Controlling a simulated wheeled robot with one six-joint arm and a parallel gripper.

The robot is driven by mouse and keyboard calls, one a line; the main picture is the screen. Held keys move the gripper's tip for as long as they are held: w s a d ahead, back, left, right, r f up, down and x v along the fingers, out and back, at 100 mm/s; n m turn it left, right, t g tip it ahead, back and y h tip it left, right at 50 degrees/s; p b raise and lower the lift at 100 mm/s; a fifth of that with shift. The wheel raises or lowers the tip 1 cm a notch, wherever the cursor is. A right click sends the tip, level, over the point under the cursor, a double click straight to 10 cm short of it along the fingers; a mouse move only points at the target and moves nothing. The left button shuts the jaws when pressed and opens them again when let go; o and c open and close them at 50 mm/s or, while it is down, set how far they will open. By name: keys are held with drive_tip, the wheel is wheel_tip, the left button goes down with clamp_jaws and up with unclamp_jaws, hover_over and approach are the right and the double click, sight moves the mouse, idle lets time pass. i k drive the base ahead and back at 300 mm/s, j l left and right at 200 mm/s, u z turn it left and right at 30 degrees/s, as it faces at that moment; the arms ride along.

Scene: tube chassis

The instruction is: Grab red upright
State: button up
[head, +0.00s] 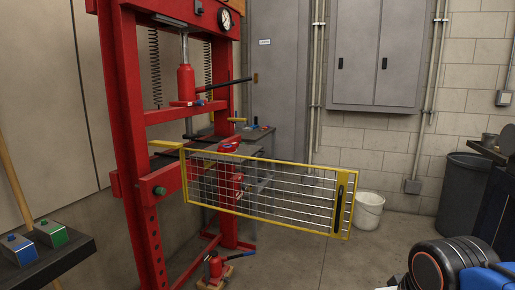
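A tall red press frame stands left of centre in the head view. Its near red upright (115,90) runs from the top edge of the picture to the bottom edge, with a row of holes low down. A second red upright (222,75) stands behind it to the right, partly hidden low down by a mesh guard. My gripper is not in view. Black, orange and blue parts at the bottom right look like my arm, well apart from the uprights.
A yellow-framed mesh guard (263,217) juts right from the press at mid height. A red jack (215,268) is on the floor at the press foot. A shelf with button boxes (50,234) is at lower left. A white bucket (368,211) and grey bin (461,198) stand right.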

sight(220, 149)
drive_tip(key=i+l+z, duration=0.15)
drive_tip(key=i+z, duration=0.55)
drive_tip(key=i, duration=0.2)
drive_tip(key=i+j+z, duration=0.15)
drive_tip(key=i+z, duration=0.2)
drive_tip(key=i+l+u, duration=0.1)
drive_tip(key=i, duration=0.25)
drive_tip(key=i+l+u, duration=0.1)
drive_tip(key=i, duration=0.25)
drive_tip(key=i+l+u, duration=0.1)
drive_tip(key=i+l, duration=0.15)
drive_tip(key=i+j+u, duration=0.2)
drive_tip(key=i, duration=0.3)
drive_tip(key=i+u, duration=0.2)
drive_tip(key=i, duration=0.3)
drive_tip(key=i+j+z, duration=0.1)
drive_tip(key=i+z, duration=0.25)
drive_tip(key=i, duration=1.05)
drive_tip(key=i+u, duration=0.1)
drive_tip(key=u, duration=0.8)
drive_tip(key=i+l+u, duration=0.1)
drive_tip(key=u, duration=0.3)
drive_tip(key=l+u, duration=0.15)
drive_tip(key=u, duration=0.3)
drive_tip(key=i+l+u, duration=0.1)
drive_tip(key=u, duration=0.35)
